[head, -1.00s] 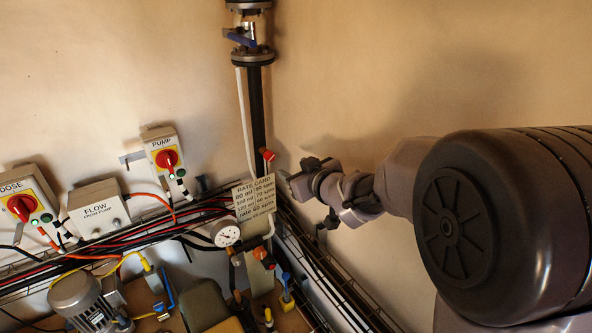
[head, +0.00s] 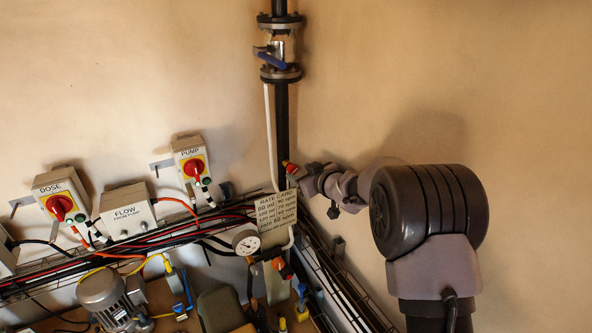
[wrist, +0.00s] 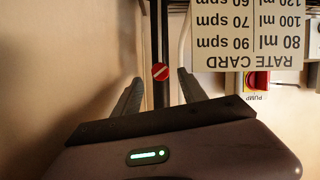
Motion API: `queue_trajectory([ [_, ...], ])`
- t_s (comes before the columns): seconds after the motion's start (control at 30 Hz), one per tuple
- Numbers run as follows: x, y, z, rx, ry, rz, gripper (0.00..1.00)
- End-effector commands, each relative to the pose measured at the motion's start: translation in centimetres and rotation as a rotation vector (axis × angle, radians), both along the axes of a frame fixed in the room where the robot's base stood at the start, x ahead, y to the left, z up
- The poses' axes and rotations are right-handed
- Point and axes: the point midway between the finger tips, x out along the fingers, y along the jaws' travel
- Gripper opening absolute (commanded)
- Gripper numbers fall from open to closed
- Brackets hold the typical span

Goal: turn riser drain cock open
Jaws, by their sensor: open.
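The dark vertical riser (head: 282,120) runs down the wall corner. The drain cock (head: 290,168) shows as a small red handle low on the riser. In the wrist view the cock (wrist: 161,72) is a red disc with a slanted white bar, in front of the riser pipe. My gripper (head: 297,177) is right beside the cock, coming from the right. In the wrist view my gripper (wrist: 160,84) is open, one finger on each side of the disc and apart from it. Whether the fingertips reach past the disc is hard to tell.
The rate card (head: 275,217) hangs just below the cock, close to a finger in the wrist view. A blue-handled valve (head: 271,60) is higher on the riser. A pressure gauge (head: 246,242) and cable trays lie below. The right wall is bare.

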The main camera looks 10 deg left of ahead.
Motion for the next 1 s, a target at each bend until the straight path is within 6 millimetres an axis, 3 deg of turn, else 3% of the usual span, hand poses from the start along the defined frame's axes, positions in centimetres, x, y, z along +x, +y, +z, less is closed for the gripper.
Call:
queue_trajectory([
  [0.2,2.4,1.6,-1.1,0.0,0.0,0.0,0.5],
  [0.57,2.9,2.0,-1.5,0.0,0.0,0.0,0.5],
  [0.83,2.9,1.9,-1.5,0.0,0.0,0.0,0.0],
  [1.0,2.9,2.0,-1.7,-0.016,-0.013,0.0,0.0],
])
